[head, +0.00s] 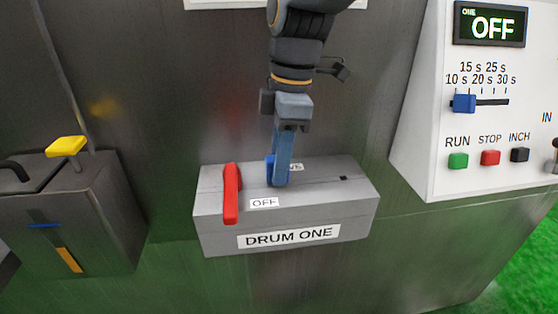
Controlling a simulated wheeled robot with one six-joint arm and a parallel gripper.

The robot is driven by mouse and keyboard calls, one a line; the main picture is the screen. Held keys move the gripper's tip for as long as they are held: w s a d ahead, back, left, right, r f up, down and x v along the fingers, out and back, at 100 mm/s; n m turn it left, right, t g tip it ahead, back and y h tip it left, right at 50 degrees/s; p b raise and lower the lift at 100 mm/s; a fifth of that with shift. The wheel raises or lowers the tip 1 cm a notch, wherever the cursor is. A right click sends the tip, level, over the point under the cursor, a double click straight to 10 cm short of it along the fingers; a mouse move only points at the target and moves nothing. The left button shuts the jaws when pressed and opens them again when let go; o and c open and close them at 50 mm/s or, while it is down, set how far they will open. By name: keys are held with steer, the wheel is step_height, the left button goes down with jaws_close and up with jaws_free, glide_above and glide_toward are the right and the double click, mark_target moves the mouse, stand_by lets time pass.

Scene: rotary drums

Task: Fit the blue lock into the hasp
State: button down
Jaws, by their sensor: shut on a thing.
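My gripper (281,180) reaches down from above to the top of the grey DRUM ONE box (215,212). Its blue-grey fingers are shut on the blue lock (270,168), which shows only as a darker blue strip at their left side. The fingers hide most of the lock, and I cannot tell whether it touches the box top. I cannot make out the hasp clearly. A small dark mark or slot (344,178) shows on the right part of the box top.
A red lever (231,193) stands left of my gripper, near a label reading OFF (264,203). A control panel (430,172) at the right has a display reading OFF (490,26). A dark box (80,225) with a yellow handle (66,146) stands at the left.

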steer(key=shift+f, duration=0.4)
steer(key=c, duration=1.4)
jaws_free()
steer(key=shift+w+d+r+b, duration=0.15)
steer(key=shift+r+b, duration=0.15)
steer(key=shift+r, duration=1)
steer(key=shift+s+d+r+b, duration=0.15)
steer(key=shift+r+b, duration=0.15)
steer(key=shift+r, duration=1)
steer(key=shift+w+d+r+b, duration=0.15)
steer(key=shift+r+b, duration=0.15)
steer(key=shift+r, duration=1)
